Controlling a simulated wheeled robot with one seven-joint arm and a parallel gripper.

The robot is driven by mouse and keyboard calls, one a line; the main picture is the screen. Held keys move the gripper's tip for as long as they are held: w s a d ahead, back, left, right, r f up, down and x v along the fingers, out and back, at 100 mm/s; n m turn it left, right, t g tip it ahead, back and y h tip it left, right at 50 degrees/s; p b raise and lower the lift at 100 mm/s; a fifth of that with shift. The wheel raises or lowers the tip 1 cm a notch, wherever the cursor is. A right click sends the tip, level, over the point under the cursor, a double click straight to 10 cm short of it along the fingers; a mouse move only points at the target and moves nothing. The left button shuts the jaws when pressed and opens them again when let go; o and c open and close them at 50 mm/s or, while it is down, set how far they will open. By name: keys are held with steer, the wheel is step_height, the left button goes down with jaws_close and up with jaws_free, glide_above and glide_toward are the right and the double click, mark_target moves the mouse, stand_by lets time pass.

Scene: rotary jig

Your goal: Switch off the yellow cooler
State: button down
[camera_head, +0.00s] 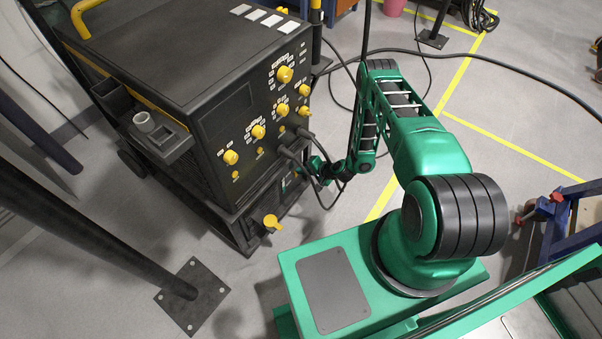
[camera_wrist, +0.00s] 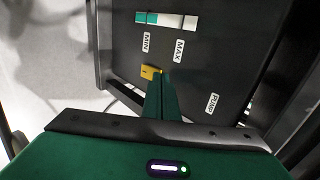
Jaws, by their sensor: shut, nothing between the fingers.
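In the wrist view, the cooler's dark front panel (camera_wrist: 200,65) carries a teal-and-white level gauge marked MIN and MAX and a label reading PUMP. A small yellow switch or tab (camera_wrist: 150,72) sits on it, partly hidden by my fingers. My gripper (camera_wrist: 162,78) is shut and empty, its tips at or very near the yellow piece; I cannot tell if they touch. In the head view, the dark lower unit (camera_head: 262,204) appears to be the cooler, with a yellow knob (camera_head: 271,222) low on its front. My gripper (camera_head: 308,172) is beside its right end, partly hidden by cables.
Above the lower unit stands a dark machine (camera_head: 185,55) with several yellow knobs. Black cables (camera_head: 330,195) hang from its front around my arm. A dark post with a floor plate (camera_head: 193,296) stands at the left. A blue frame (camera_head: 560,225) is at the right.

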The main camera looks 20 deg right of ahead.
steer(key=v, duration=1.3)
steer(key=shift+d, duration=0.1)
